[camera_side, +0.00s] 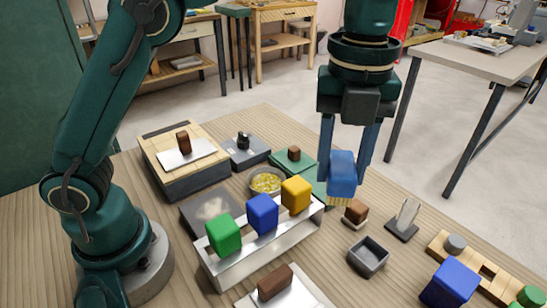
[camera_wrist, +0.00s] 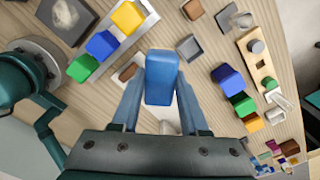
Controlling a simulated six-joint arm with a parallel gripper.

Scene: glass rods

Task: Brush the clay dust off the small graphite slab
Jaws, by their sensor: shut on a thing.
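The graphite slab (camera_side: 190,208) is a dark flat square left of the brush rack, partly hidden by the rack. A pale patch of clay dust (camera_side: 212,209) lies on its middle. In the wrist view the slab (camera_wrist: 47,12) shows at the upper left with the dust (camera_wrist: 66,14). My gripper (camera_side: 343,178) is shut on a blue block-shaped tool (camera_side: 342,168), with a paler lower part. It holds the tool upright beyond the rack's right end, apart from the slab. The tool also fills the middle of the wrist view (camera_wrist: 161,78).
A white rack (camera_side: 284,244) holds green (camera_side: 224,235), blue (camera_side: 262,214) and yellow (camera_side: 296,194) blocks beside the slab. A bowl of yellow bits (camera_side: 266,181) stands behind. A grey tray (camera_side: 368,257), brown block (camera_side: 355,212) and wooden holder (camera_side: 468,262) are to the right.

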